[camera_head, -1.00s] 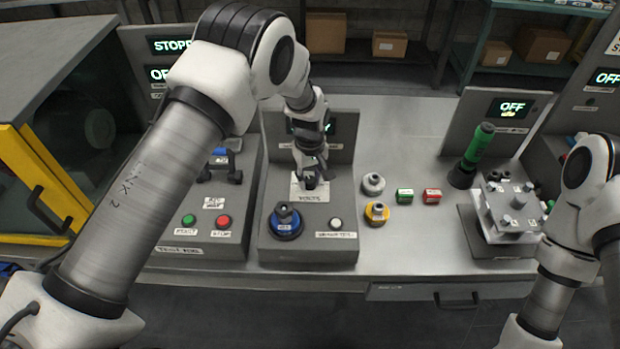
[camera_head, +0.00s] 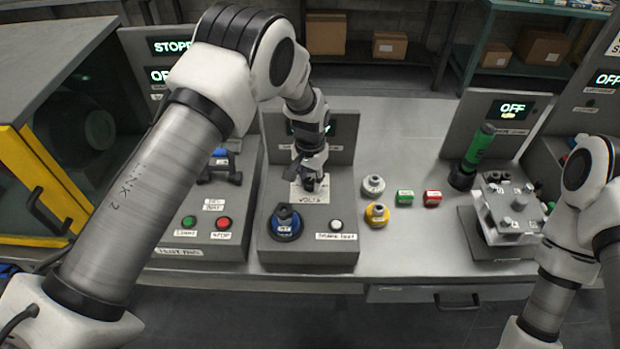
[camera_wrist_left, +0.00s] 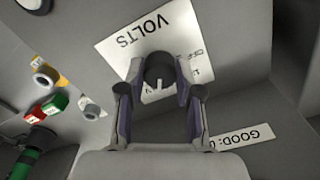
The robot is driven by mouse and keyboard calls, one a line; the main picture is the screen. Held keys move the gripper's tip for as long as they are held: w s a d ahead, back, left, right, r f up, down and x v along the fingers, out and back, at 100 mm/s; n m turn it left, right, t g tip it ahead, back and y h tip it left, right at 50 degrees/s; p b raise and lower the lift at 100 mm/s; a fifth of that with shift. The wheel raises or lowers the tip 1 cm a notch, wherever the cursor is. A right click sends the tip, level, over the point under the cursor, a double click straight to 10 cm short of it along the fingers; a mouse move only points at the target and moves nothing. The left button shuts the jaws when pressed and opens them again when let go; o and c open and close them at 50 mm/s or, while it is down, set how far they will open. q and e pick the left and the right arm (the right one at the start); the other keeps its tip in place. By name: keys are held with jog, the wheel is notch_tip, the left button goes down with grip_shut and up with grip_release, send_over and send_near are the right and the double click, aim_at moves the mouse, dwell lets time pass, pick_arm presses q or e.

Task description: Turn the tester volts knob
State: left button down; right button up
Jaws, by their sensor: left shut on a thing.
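The tester is a grey console (camera_head: 345,215) with a dark display behind my left arm. Its volts knob (camera_wrist_left: 158,68) is dark and round with a white pointer mark, on a white plate lettered VOLTS (camera_wrist_left: 130,40). My left gripper (camera_head: 309,182) reaches down onto the knob from above. In the left wrist view its two fingers (camera_wrist_left: 159,88) stand on either side of the knob and are shut on it. In the head view the fingers mostly hide the knob. Part of the display is hidden by my left wrist. My right gripper is out of view; only its arm shows at the right.
A blue-based knob (camera_head: 286,223) and a white button (camera_head: 336,225) sit on the console front. Right of it are grey (camera_head: 373,187) and yellow (camera_head: 377,214) round parts, and green (camera_head: 404,197) and red (camera_head: 432,198) blocks. The bench between these and the right-hand fixture (camera_head: 508,215) is clear.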

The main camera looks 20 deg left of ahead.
aim_at(310, 181)
pick_arm(q)
jog(key=m, duration=0.6)
jog(key=shift+m, duration=0.3)
jog(key=m+p, duration=0.1)
jog(key=m, duration=0.4)
jog(key=shift+f+m, duration=0.1)
jog(key=shift+m, duration=0.2)
jog(key=shift+s, duration=0.1)
jog(key=c, duration=0.8)
grip_release()
jog(key=shift+o, duration=0.2)
notch_tip(310, 181, up, 12)
